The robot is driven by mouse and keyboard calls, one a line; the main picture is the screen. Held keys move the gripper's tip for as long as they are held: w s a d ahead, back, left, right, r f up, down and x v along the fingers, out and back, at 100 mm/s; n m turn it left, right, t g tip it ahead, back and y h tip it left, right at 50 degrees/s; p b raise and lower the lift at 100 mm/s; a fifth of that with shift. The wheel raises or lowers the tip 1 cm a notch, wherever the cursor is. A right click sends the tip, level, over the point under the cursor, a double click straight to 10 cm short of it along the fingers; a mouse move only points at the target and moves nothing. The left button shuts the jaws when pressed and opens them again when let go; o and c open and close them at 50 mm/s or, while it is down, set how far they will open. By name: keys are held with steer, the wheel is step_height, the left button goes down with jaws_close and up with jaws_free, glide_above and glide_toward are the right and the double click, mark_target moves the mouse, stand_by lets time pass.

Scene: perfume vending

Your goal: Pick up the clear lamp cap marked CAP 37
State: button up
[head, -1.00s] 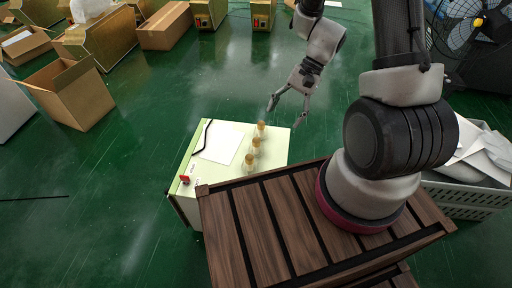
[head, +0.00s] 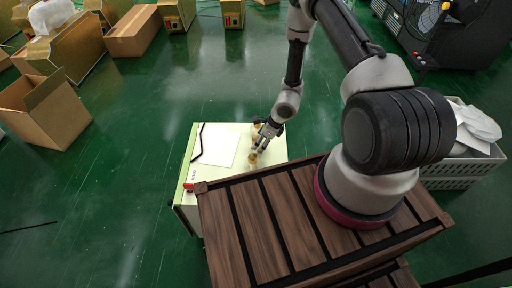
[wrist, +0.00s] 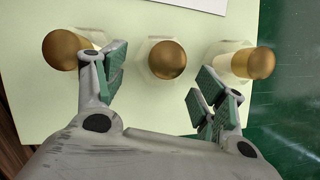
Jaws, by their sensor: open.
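Three pale bottles with round gold caps stand in a row on a pale green table (head: 215,178). In the wrist view they are the left bottle (wrist: 62,48), the middle bottle (wrist: 166,58) and the right bottle (wrist: 252,62). No lamp cap and no CAP 37 marking can be made out. My gripper (wrist: 160,88) is open, its green-padded fingers on either side below the middle bottle, with nothing between the pads. The left finger overlaps the left bottle's edge; contact cannot be told. In the head view my gripper (head: 261,141) partly hides the bottles.
A white sheet (head: 221,149), a dark cord and a red object (head: 189,187) lie on the table. A brown slatted crate (head: 236,235) adjoins its front. Cardboard boxes (head: 45,110) stand at left, a grey basket (head: 455,172) at right. Green floor is open behind.

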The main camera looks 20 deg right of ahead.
steer(key=x, duration=0.5)
steer(key=shift+w+f, duration=0.1)
steer(key=shift+f, duration=0.1)
steer(key=c, duration=0.7)
steer(key=shift+r, duration=0.1)
steer(key=shift+c, duration=0.2)
